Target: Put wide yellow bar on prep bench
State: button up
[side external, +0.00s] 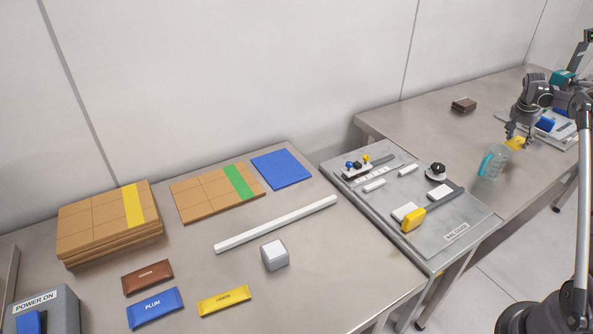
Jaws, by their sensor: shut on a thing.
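My gripper (517,138) is at the far right, low over the right-hand bench (425,128). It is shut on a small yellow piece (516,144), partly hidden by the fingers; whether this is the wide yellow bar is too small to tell. The yellow piece is just above and right of a clear jar (493,163) with a teal band; I cannot tell if they touch. A yellow bar marked LEMON (224,300) lies flat on the left-hand bench (330,290), far from my gripper. No label shows which bench is the prep bench.
A blue bar (155,307) and brown bar (147,277) lie near the LEMON bar. Tan boards (95,228), a blue mat (281,169), a white rod (275,224) and a grey block (274,255) share that bench. A grey machine plate (455,257) stands between benches. Dark blocks (464,104) sit farther back.

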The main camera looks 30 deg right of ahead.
aim_at(514, 142)
jog(key=shift+w+f, duration=0.2)
jog(key=shift+f, duration=1.95)
jog(key=shift+f, duration=0.15)
jog(key=o, duration=1.1)
jog(key=shift+o, duration=0.2)
